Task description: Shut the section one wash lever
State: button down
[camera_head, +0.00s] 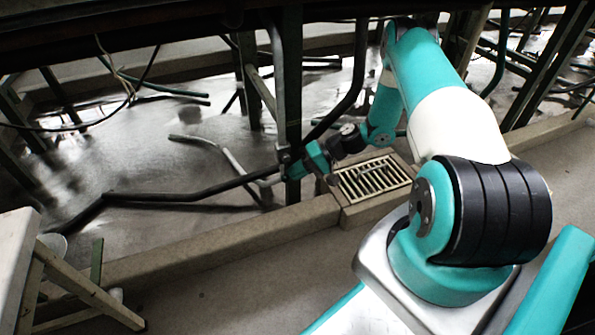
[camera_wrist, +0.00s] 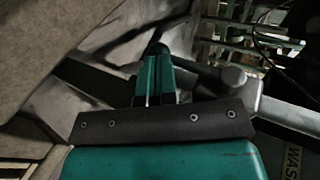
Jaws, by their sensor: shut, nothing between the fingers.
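In the wrist view, a grey metal lever-like part (camera_wrist: 230,76) with a round pivot lies just right of my gripper (camera_wrist: 156,52). Its thick arm runs toward the right edge. A dark panel at the lower right carries partly cut-off lettering that reads "WAS" (camera_wrist: 293,160). My gripper's teal fingers are together with nothing between them; I cannot tell whether they touch the grey part. In the head view, my gripper (camera_head: 291,171) is beside the dark upright post and pipe fitting (camera_head: 284,156). The lever is small and partly hidden there, so its position is unclear.
A metal floor grate (camera_head: 374,178) in a concrete frame lies below my arm. A low concrete kerb (camera_head: 230,235) borders the wet floor. Dark pipes (camera_head: 170,195) and posts crowd the back. A wooden stool (camera_head: 85,290) stands front left. The front floor is clear.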

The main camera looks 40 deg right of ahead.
jog(key=shift+w+a+f+y+p, duration=0.15)
jog(key=shift+a+f+y+p, duration=0.05)
jog(key=shift+a, duration=0.3)
jog(key=shift+w+a+f+y+p, duration=0.1)
jog(key=shift+a+f+y+p, duration=0.1)
jog(key=shift+a, duration=0.25)
jog(key=shift+w+a+t+y+b, duration=0.1)
jog(key=shift+a+t+y+b, duration=0.3)
jog(key=shift+y, duration=0.1)
jog(key=shift+d, duration=0.1)
jog(key=s+d+r+p, duration=0.1)
jog(key=s+d, duration=0.4)
jog(key=d, duration=0.7)
jog(key=shift+d+p, duration=0.4)
jog(key=shift+p, duration=0.4)
jog(key=shift+s, duration=0.15)
